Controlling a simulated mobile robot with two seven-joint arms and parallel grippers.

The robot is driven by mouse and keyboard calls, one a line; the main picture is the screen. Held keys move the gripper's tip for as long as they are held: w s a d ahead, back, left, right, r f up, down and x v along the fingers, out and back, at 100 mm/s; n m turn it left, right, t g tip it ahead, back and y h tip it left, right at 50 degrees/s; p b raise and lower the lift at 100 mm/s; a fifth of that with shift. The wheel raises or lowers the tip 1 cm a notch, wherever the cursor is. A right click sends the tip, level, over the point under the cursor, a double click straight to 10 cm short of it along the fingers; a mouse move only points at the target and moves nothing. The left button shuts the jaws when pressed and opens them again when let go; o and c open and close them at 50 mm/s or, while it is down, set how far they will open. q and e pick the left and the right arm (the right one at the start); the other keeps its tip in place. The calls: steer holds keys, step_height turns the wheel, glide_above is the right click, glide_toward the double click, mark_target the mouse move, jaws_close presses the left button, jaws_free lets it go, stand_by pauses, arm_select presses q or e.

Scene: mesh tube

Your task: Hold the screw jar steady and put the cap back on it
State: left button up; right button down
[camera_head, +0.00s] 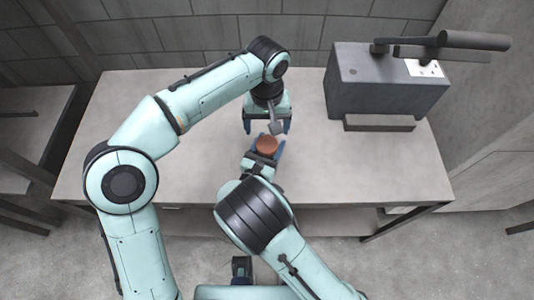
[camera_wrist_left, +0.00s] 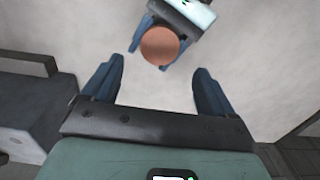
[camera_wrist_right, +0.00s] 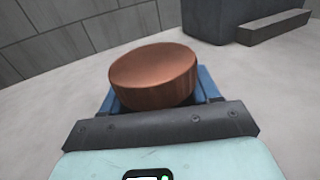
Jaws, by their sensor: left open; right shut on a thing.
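A round, brown, flat-topped piece (camera_head: 267,145) sits at my right gripper (camera_head: 265,153), near the middle of the table. In the right wrist view its smooth top and short side (camera_wrist_right: 154,75) show, slightly tilted, between the blue fingers. I take it for the cap on the screw jar; the jar's body is hidden and I see no seam. My right gripper is shut on the jar. My left gripper (camera_head: 267,126) is open and empty, pointing down just behind the brown top. In the left wrist view the brown top (camera_wrist_left: 159,46) lies beyond its spread fingers, apart from them.
A dark grey block-shaped machine (camera_head: 385,90) with a bar on top stands at the back right of the table, with a low grey bar (camera_head: 378,123) before it. The bare grey table (camera_head: 340,165) is clear elsewhere. No separate cap shows on it.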

mark_target(267, 144)
arm_select(q)
step_height(267, 144, down, 8)
steer(key=shift+f, duration=0.1)
stand_by(0.4)
steer(key=shift+c, duration=0.4)
steer(key=c, duration=1)
steer(key=shift+c, duration=0.3)
steer(key=m, duration=0.9)
steer(key=shift+m, duration=0.4)
steer(key=o, duration=1.2)
